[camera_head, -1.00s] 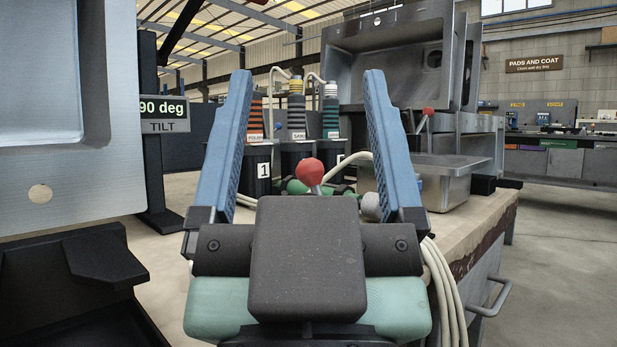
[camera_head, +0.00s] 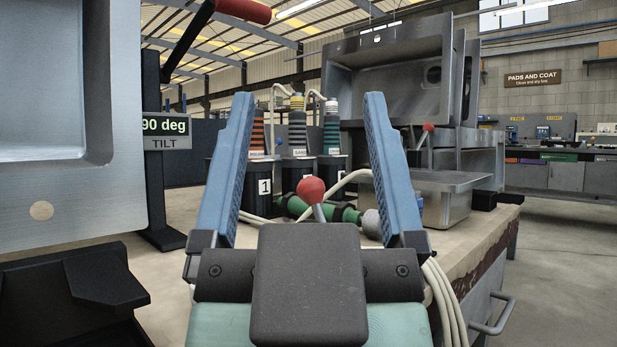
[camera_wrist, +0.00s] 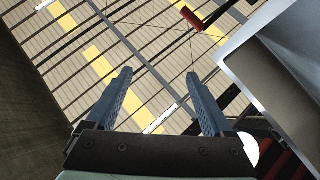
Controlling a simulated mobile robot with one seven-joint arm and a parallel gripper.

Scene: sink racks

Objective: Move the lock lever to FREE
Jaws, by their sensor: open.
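A black lever with a red grip (camera_head: 243,10) slants up from behind the sink panel at the top left; I see no FREE marking on it. A red grip (camera_wrist: 190,17) also shows at the top of the wrist view, beyond the fingertips. A red ball-topped lever (camera_head: 311,190) shows between my fingers in the head view; which lever is the lock lever is not labelled. My gripper (camera_head: 308,97) is open and empty, its two blue fingers pointing up and wide apart. It also shows in the wrist view (camera_wrist: 160,74), touching nothing visible.
A steel sink panel (camera_head: 110,190) fills the left, beside a post with a "90 deg TILT" display (camera_head: 168,128). Behind my gripper, a bench (camera_head: 480,232) carries tools in numbered holders, cables, a steel tray (camera_head: 440,185) and another red-knobbed lever (camera_head: 428,127). Floor at the right is clear.

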